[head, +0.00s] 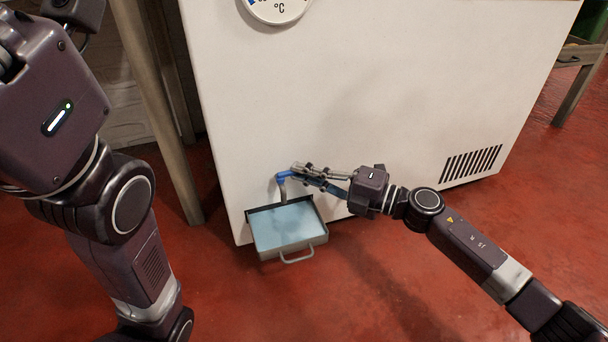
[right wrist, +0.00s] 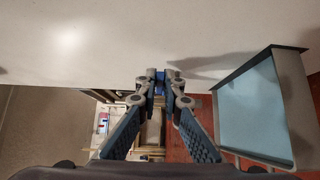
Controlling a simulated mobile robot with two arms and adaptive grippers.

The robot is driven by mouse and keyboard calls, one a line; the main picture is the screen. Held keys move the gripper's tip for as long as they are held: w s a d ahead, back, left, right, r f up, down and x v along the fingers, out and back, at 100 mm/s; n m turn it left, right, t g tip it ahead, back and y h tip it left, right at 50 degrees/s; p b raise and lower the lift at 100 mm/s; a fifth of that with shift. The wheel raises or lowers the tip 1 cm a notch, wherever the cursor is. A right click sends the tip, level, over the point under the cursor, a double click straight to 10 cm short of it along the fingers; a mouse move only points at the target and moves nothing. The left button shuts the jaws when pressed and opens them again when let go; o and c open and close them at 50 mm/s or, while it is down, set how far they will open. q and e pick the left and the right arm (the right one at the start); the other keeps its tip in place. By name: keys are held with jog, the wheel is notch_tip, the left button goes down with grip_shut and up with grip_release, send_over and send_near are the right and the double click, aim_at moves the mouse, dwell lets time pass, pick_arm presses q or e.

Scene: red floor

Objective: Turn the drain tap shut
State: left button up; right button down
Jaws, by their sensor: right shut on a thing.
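The drain tap (head: 283,176) is a small grey spout with a blue handle, low on the front of a white chest cabinet. My right gripper (head: 296,170) reaches it from the right and is shut on its blue handle. The right wrist view shows the blue handle (right wrist: 160,75) between the fingertips, mostly hidden by them. How far the tap is turned cannot be told. My left arm shows at the left of the head view, but its gripper is not in view.
The white cabinet (head: 350,80) carries a round temperature dial (head: 276,6) and a vent grille (head: 472,164). A wooden post (head: 158,110) stands left. Floor at right front is clear.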

jog(key=c, duration=2.1)
grip_release()
jog(key=shift+d, duration=0.1)
jog(key=v, duration=1.1)
jog(key=shift+s+d, duration=0.25)
jog(key=shift+d, duration=0.1)
